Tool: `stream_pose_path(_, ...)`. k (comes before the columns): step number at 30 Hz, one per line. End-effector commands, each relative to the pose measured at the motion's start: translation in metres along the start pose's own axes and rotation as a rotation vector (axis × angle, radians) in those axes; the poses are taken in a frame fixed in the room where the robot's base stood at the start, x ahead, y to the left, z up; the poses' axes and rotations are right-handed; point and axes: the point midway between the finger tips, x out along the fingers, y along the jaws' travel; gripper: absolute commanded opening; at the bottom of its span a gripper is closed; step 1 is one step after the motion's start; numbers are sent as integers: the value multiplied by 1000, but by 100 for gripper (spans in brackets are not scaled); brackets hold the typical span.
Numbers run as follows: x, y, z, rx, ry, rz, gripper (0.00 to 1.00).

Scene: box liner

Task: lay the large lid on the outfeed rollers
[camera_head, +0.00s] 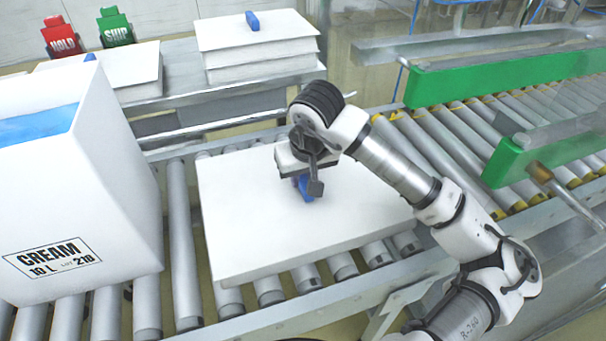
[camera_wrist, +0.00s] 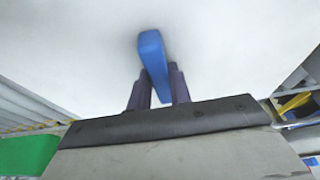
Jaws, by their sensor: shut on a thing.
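The large lid is a white flat slab (camera_head: 255,225) with a blue handle at its middle. It lies flat at the level of the grey outfeed rollers (camera_head: 184,245); I cannot tell whether it fully touches them. My gripper (camera_head: 307,190) is above the lid's middle and shut on the blue handle. In the wrist view the blue handle (camera_wrist: 152,60) stands between my two dark fingers (camera_wrist: 158,92), with the white lid top (camera_wrist: 70,45) filling the view behind it. Part of the handle is hidden behind my gripper in the head view.
A white CREAM box (camera_head: 110,200) with blue inside stands on the rollers at left. White lid stacks (camera_head: 258,65) sit on a shelf behind, near red HOLD (camera_head: 62,40) and green SHIP (camera_head: 116,28) blocks. Green guides (camera_head: 500,78) flank the rollers at right.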

Motion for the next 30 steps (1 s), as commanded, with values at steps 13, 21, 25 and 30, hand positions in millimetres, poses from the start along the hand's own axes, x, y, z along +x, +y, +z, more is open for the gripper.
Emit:
stream_pose_path(13,2,0,0,1,0,0,42)
stream_pose_path(21,-1,0,0,0,0,-1,42)
stream_pose_path(25,-15,1,-1,0,2,4,42)
stream_pose_path(30,-53,1,-1,-1,3,5,42)
